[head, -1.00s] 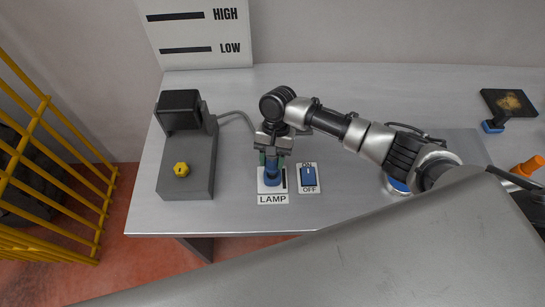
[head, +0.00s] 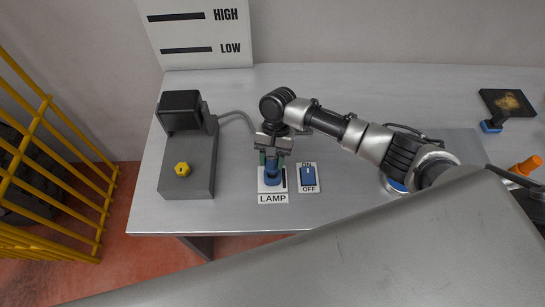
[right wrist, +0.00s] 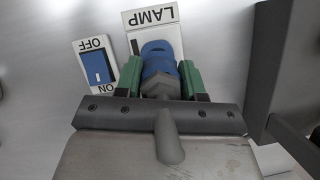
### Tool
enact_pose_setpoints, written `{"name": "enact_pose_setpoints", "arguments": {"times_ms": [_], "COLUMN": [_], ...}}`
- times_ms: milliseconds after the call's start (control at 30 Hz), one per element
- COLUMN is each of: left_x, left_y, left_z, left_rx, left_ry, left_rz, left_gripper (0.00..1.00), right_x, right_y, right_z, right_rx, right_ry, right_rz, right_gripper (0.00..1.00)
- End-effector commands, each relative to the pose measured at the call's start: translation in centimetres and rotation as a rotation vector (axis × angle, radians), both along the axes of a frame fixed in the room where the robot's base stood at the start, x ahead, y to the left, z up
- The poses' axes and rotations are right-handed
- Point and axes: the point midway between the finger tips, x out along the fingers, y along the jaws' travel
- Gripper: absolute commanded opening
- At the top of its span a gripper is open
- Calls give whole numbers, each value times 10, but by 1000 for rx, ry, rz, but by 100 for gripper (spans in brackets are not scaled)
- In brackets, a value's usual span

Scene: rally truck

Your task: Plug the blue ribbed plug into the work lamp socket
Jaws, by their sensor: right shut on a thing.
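The blue ribbed plug (head: 272,176) stands upright at the white LAMP socket plate (head: 272,199) on the bench. My right gripper (head: 273,157) is above it with its fingers around the plug. In the right wrist view the green finger pads (right wrist: 160,80) are shut on the plug (right wrist: 158,66), whose blue base meets the LAMP plate (right wrist: 150,16). How deep the plug sits in the socket is hidden. My left gripper is not in view.
A blue ON/OFF switch (head: 308,177) is just right of the plate. A grey lamp box (head: 188,165) with a yellow knob and a cable stands to the left. A yellow cage (head: 45,160) is at the far left.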

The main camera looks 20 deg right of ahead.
Motion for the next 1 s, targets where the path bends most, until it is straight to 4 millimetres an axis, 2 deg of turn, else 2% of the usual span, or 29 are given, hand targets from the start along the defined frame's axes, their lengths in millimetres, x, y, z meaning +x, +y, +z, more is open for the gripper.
{"name": "enact_pose_setpoints", "arguments": {"times_ms": [500,1000], "left_x": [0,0], "left_y": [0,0], "left_z": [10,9], "left_rx": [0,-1], "left_ry": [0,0], "left_rz": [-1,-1], "left_gripper": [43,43], "right_x": [0,0], "right_y": [0,0], "right_z": [1,-2], "right_rx": [0,0], "right_ry": [0,0], "right_rz": [-1,0], "right_gripper": [14,14]}}
